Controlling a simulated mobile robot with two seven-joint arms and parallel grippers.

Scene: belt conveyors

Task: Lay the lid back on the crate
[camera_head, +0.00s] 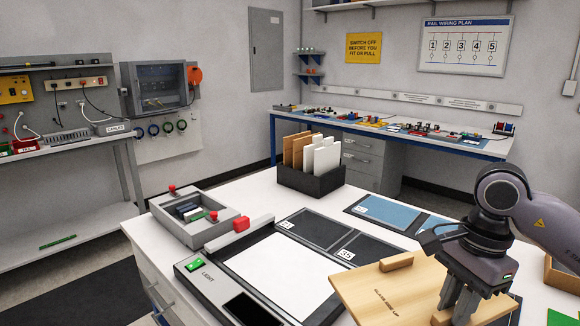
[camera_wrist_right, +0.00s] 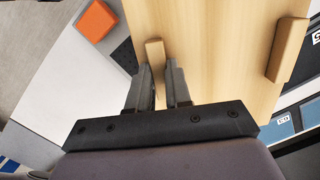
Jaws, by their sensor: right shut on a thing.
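The lid (camera_head: 365,291) is a pale wooden board with dark printed text and a wooden grip block (camera_head: 396,261) near its far edge. My right gripper (camera_head: 455,305) is shut on a second wooden block at the lid's near side. In the right wrist view, the gripper (camera_wrist_right: 162,82) has this block (camera_wrist_right: 154,52) between its fingers, with the lid (camera_wrist_right: 220,45) beyond. The lid is over the right front of the white table; its height above it is unclear. A wooden box edge (camera_head: 562,274), possibly the crate, shows at the right border, mostly cut off. My left gripper is out of view.
A grey tray with red knobs (camera_head: 190,226) stands at the table's left. A dark file box (camera_head: 312,184) stands behind. Blue mats (camera_head: 385,210) lie beyond the lid.

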